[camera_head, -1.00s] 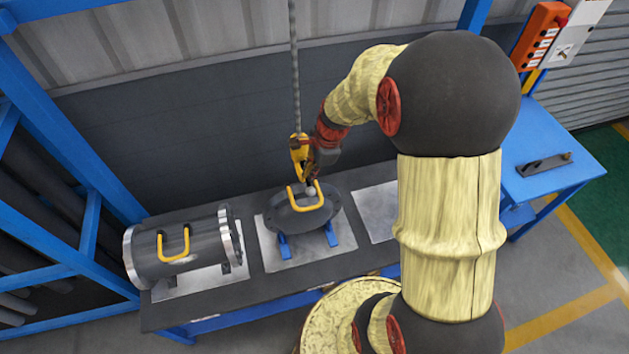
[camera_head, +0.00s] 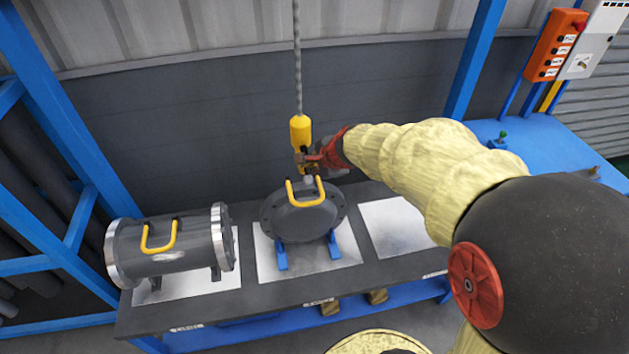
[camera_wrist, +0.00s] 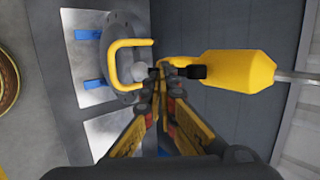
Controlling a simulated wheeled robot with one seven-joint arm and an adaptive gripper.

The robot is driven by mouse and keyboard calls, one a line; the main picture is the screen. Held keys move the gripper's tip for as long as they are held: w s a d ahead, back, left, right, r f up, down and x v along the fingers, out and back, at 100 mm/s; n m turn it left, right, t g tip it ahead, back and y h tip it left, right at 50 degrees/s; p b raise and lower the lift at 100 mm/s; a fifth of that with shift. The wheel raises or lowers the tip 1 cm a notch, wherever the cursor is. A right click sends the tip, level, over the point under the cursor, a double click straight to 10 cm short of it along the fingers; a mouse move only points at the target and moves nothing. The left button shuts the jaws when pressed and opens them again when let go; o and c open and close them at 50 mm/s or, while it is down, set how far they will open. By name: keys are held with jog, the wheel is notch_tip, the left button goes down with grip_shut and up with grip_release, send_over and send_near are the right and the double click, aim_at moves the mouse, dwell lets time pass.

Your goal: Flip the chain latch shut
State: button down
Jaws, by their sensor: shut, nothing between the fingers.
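A yellow hook block (camera_head: 300,131) hangs on a chain (camera_head: 297,70) above a dark round flanged cover (camera_head: 303,217) with a yellow handle (camera_head: 305,199). The block also shows in the wrist view (camera_wrist: 238,70), with the cover's handle (camera_wrist: 117,63) to its left. A small black piece (camera_wrist: 190,72), perhaps the latch, lies at the hook end of the block. My gripper (camera_wrist: 160,76) is shut and empty, its tips at the hook end beside that piece. Whether they touch it is unclear. In the head view my gripper (camera_head: 307,160) partly hides the hook, and the latch's position cannot be made out.
A grey flanged shell (camera_head: 172,247) with a yellow handle lies on the left of the dark bench (camera_head: 255,292). A bare metal plate (camera_head: 395,228) is at right. A blue table (camera_head: 560,145) and an orange control box (camera_head: 556,45) stand farther right. A wall is behind.

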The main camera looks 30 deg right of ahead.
jog(key=f+t+b, duration=0.1)
jog(key=b, duration=0.1)
jog(key=shift+b, duration=0.35)
jog(key=b, duration=0.1)
jog(key=f+b, duration=0.1)
jog(key=b, duration=0.1)
jog(key=shift+w+d+f+b, duration=0.1)
jog(key=shift+w+f+b, duration=0.15)
jog(key=shift+f+b, duration=0.05)
jog(key=shift+w+d+f+b, duration=0.15)
jog(key=shift+w+f+b, duration=0.35)
jog(key=shift+f+b, duration=0.15)
jog(key=shift+w+d+f+b, duration=0.15)
jog(key=shift+w+f+b, duration=0.15)
jog(key=shift+w+f, duration=0.2)
jog(key=shift+w, duration=0.15)
